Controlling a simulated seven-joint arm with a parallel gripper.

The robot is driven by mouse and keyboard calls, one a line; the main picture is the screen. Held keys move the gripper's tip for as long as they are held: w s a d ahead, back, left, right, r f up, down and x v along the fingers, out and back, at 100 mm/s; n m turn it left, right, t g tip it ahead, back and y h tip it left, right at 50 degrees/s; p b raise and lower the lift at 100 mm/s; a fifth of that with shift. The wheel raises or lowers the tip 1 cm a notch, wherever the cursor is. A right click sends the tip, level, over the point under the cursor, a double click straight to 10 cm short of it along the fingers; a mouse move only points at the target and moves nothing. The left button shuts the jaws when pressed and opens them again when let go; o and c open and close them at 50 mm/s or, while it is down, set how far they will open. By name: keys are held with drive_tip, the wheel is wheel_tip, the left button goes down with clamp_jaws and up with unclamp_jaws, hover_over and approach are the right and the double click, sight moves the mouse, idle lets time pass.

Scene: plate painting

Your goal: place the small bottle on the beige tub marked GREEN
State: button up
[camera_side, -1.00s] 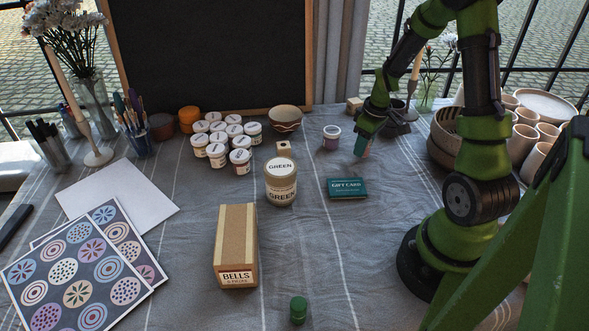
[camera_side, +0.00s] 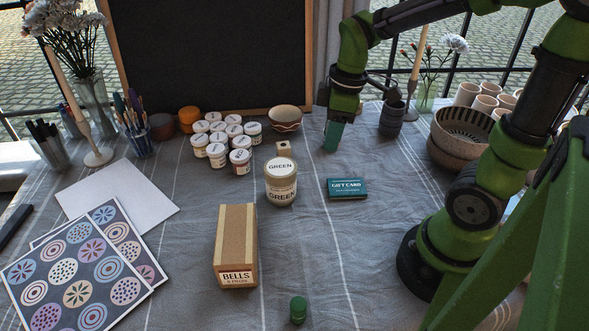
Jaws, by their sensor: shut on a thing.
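The beige tub marked GREEN (camera_side: 281,187) stands upright near the middle of the cloth, its pale lid bare. The small bottle (camera_side: 298,311), green with a green cap, stands alone at the front. My gripper (camera_side: 333,146) is at the back, up and right of the beige tub, pointing down with its teal tip close to the cloth. It is shut where a small purple tub stood. That tub is hidden by the fingers, so the hold itself does not show clearly.
A teal gift card box (camera_side: 347,188) lies right of the beige tub. A BELLS box (camera_side: 235,246) stands in front of it, and a small wooden block (camera_side: 284,149) behind it. Several white-lidded jars (camera_side: 217,155) cluster at back left.

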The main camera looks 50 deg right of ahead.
drive_tip(key=s+a+n, duration=0.2)
drive_tip(key=s+a, duration=0.3)
drive_tip(key=s, duration=0.1)
hover_over(276, 167)
drive_tip(key=s, duration=0.1)
drive_tip(key=f, duration=0.2)
drive_tip(key=shift+d+f, duration=0.25)
drive_tip(key=shift+f, duration=0.1)
drive_tip(key=shift+w+f, duration=0.15)
drive_tip(key=shift+f, duration=0.75)
drive_tip(key=shift+w+f, duration=0.1)
drive_tip(key=shift+f, duration=0.75)
drive_tip(key=shift+f, duration=0.15)
drive_tip(key=o, duration=1)
drive_tip(key=shift+o, duration=0.2)
